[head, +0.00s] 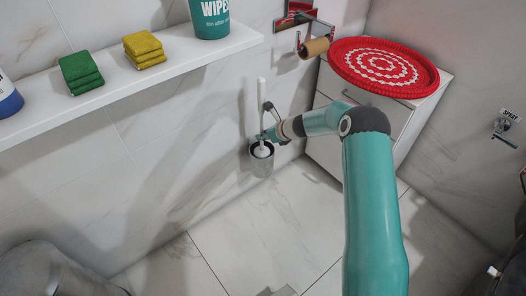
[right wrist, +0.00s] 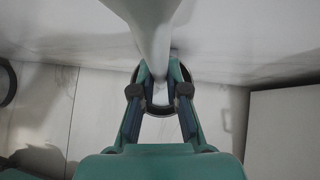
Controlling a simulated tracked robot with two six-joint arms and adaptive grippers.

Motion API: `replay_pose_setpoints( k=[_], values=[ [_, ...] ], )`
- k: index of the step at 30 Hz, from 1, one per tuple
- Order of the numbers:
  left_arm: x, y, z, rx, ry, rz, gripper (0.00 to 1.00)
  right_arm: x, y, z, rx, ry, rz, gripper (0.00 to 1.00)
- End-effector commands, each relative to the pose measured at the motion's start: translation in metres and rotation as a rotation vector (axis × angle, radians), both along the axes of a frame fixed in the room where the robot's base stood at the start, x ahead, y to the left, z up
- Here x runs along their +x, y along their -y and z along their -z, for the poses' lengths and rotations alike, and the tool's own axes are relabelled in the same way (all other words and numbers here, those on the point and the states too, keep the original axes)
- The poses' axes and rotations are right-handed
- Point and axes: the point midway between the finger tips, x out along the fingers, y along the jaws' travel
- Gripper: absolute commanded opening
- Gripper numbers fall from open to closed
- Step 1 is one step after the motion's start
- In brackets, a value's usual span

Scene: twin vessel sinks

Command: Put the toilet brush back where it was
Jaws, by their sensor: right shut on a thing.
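The white toilet brush (head: 262,97) stands upright near the wall, with its long handle pointing up. Its lower end shows inside the dark rim of the brush holder (head: 262,166) on the floor. I cannot tell how deep the brush sits. My right gripper (head: 266,136) is shut on the brush just above the holder. In the right wrist view the brush handle (right wrist: 154,28) runs between the fingers (right wrist: 160,88), and the holder's dark rim (right wrist: 160,112) shows around and below them. My left gripper is not in view.
A white shelf (head: 130,83) above left carries green sponges (head: 80,72), yellow sponges (head: 143,49) and a wipes tub (head: 210,18). A paper-roll holder (head: 314,46) is on the wall. A white cabinet (head: 340,112) with a red round mat (head: 383,67) stands right.

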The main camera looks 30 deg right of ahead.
Motion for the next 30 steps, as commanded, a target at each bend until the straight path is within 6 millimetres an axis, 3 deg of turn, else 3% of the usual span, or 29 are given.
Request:
replay_pose_setpoints(
  k=[7, 13, 21, 22, 26, 30],
  values=[
    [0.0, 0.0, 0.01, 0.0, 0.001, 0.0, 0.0, 0.0, 0.0, 0.018, 0.0, 0.001, 0.001, 0.0],
    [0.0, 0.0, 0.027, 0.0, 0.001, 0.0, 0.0, 0.0, 0.0, 0.047, 0.0, 0.001, 0.001, 0.0],
    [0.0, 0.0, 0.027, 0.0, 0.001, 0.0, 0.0, 0.0, 0.0, 0.051, 0.0, 0.001, 0.001, 0.0],
    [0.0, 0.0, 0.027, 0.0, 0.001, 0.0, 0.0, 0.0, 0.0, 0.051, -0.001, 0.0, 0.001, 0.15],
    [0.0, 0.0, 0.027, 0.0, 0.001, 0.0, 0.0, 0.0, 0.0, 0.051, -0.001, 0.0, 0.001, 0.37],
    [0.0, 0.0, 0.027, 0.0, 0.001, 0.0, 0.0, 0.0, 0.0, 0.051, -0.001, 0.0, 0.001, 0.39]
  ],
)
